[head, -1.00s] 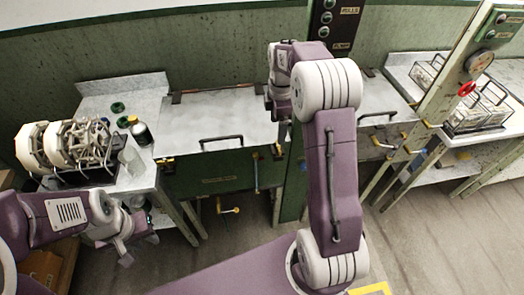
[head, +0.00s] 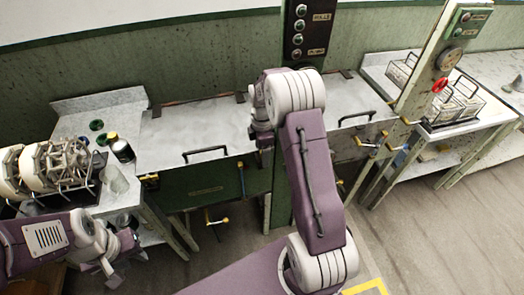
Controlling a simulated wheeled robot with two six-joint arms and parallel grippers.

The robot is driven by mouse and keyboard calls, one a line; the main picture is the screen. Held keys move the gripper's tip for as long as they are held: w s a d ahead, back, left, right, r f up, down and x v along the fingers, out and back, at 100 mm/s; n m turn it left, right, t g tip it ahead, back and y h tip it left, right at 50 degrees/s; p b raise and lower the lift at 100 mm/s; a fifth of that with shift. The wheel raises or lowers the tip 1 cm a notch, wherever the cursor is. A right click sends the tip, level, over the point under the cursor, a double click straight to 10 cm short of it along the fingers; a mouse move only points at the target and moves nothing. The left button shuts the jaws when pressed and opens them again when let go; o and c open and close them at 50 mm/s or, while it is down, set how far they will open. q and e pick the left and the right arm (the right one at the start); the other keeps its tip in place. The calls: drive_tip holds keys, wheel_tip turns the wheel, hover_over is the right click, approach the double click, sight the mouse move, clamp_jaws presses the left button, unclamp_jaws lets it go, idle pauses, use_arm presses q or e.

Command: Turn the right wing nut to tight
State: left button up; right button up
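Small yellow-and-dark fittings sit along the front of the basins. One (head: 150,179) is at the left basin's front left corner. Another (head: 241,166) is near its right end, close to the green post, and more (head: 368,142) are on the right basin's front. They are too small to tell which is the right wing nut or how tight it is. My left gripper (head: 122,262) is open and empty, low at the left, in front of the side table. My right arm reaches toward the green post. Its wrist (head: 262,108) shows in part, and its fingers are hidden.
The left basin (head: 195,118) has a dark bar handle (head: 205,153); the right one has another (head: 357,117). A side table holds white reels (head: 48,165), a dark jar (head: 123,150) and a glass beaker (head: 116,178). A wire rack (head: 450,105) stands right. Floor is clear at right.

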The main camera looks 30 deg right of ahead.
drive_tip(key=c, duration=1.1)
drive_tip(key=shift+o, duration=0.2)
drive_tip(key=m+p, duration=0.1)
drive_tip(key=m, duration=0.2)
drive_tip(key=m+p, duration=0.2)
drive_tip(key=m, duration=0.3)
drive_tip(key=shift+m, duration=0.3)
drive_tip(key=m+p, duration=0.1)
drive_tip(key=m, duration=0.3)
drive_tip(key=shift+m, duration=0.3)
drive_tip(key=shift+f+m+p, duration=0.1)
drive_tip(key=shift+m+p, duration=0.25)
drive_tip(key=shift+m, duration=2.15)
